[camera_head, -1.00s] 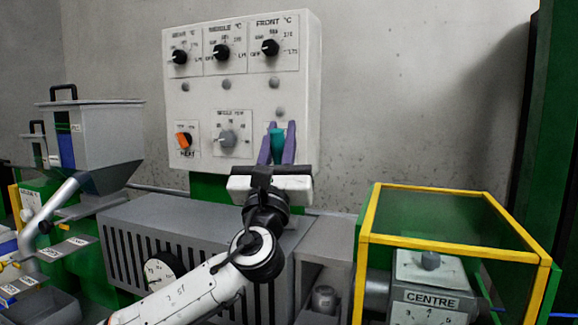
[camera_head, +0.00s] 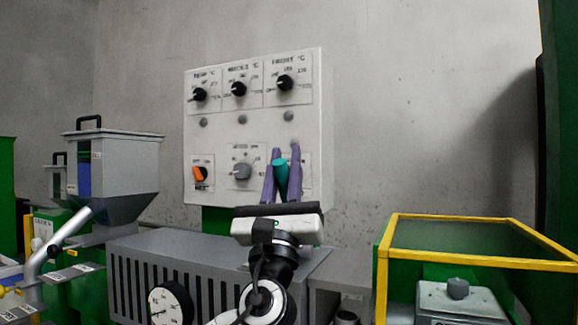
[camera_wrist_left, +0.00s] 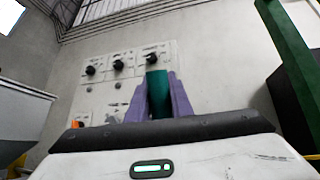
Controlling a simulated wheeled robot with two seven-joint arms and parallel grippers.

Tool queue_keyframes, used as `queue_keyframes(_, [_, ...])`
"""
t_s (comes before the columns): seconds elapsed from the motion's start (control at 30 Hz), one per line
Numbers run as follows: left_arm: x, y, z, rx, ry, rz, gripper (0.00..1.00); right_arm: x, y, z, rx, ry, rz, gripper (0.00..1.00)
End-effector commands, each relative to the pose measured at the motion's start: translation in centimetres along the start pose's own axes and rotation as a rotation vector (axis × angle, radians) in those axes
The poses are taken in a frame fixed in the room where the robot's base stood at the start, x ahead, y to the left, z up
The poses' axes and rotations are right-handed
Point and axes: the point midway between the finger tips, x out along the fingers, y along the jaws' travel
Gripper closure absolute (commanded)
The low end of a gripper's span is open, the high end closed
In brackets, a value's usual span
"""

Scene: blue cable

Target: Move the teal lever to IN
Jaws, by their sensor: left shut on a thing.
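The teal lever (camera_head: 281,180) stands out from the lower right of the white control panel (camera_head: 228,125). My left gripper (camera_head: 281,172) has its two purple fingers on either side of the lever and is shut on it. In the head view the lever leans slightly, its top toward the left. The left wrist view shows the teal lever (camera_wrist_left: 157,92) between the purple fingers. The lever's base and its plate markings are mostly hidden behind the fingers, so the IN label cannot be read. My right gripper is not in view.
An orange knob (camera_head: 200,174) and a grey knob (camera_head: 242,171) sit left of the lever, with black dials (camera_head: 239,89) above. A grey slatted housing (camera_head: 190,270) lies below the panel. A yellow-framed guard (camera_head: 480,262) stands at the right, a grey hopper (camera_head: 115,170) at the left.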

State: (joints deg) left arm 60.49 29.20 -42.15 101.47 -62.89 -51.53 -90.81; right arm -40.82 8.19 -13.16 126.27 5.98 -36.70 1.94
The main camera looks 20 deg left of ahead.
Motion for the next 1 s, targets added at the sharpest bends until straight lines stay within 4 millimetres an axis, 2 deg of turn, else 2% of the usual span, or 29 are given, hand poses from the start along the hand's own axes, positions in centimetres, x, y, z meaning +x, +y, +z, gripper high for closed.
queue_keyframes(0.07, [-0.3, -0.2, -0.2, 0.0, 0.002, -0.001, 1.0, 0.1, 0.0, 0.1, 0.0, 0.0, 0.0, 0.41])
queue_keyframes(0.1, [-0.3, -0.2, -0.2, 0.0, 0.003, -0.001, 0.77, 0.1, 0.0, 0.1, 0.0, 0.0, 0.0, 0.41])
queue_keyframes(0.2, [-0.3, -0.2, -0.2, 0.0, 0.003, -0.001, 0.62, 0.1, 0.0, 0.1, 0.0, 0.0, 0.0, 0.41])
queue_keyframes(0.57, [-0.7, -0.1, -0.2, -0.001, 0.003, -0.001, 0.62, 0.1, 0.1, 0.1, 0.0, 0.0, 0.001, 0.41])
queue_keyframes(0.67, [-1.9, -0.1, -0.3, -0.002, 0.005, -0.002, 0.62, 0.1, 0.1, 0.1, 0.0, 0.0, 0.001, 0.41])
queue_keyframes(1.0, [-8.4, -0.1, -0.2, -0.001, 0.006, -0.001, 0.62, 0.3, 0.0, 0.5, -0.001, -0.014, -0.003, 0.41])
